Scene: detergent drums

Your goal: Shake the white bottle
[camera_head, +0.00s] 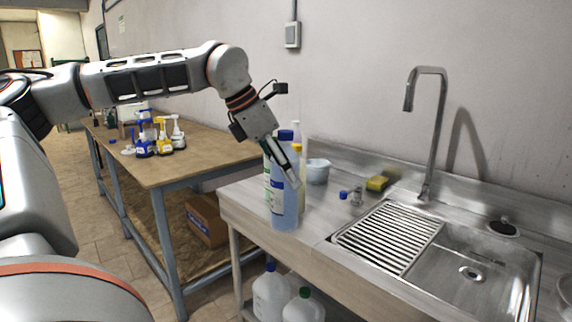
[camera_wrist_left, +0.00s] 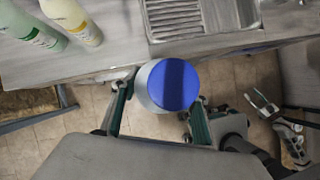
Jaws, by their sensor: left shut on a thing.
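The white bottle, pale and bluish in this light with a blue cap, is upright in the head view (camera_head: 285,208). My left gripper (camera_head: 290,172) is shut on its body. In the left wrist view I look down on its round blue cap (camera_wrist_left: 174,84), with the gripper's fingers on both sides of the bottle. Floor shows around it there, so it hangs just in front of the counter's edge. My right gripper (camera_wrist_left: 262,104) shows small at the right of the wrist view, its fingers apart and nothing between them.
Two other bottles, one greenish (camera_wrist_left: 28,32) and one yellowish (camera_wrist_left: 72,20), stand on the counter (camera_head: 325,225) behind the held bottle. A white tub (camera_head: 317,172), yellow sponge (camera_head: 377,184), tap (camera_head: 434,120) and sink (camera_head: 470,270) lie further right. White jugs (camera_head: 271,292) stand below.

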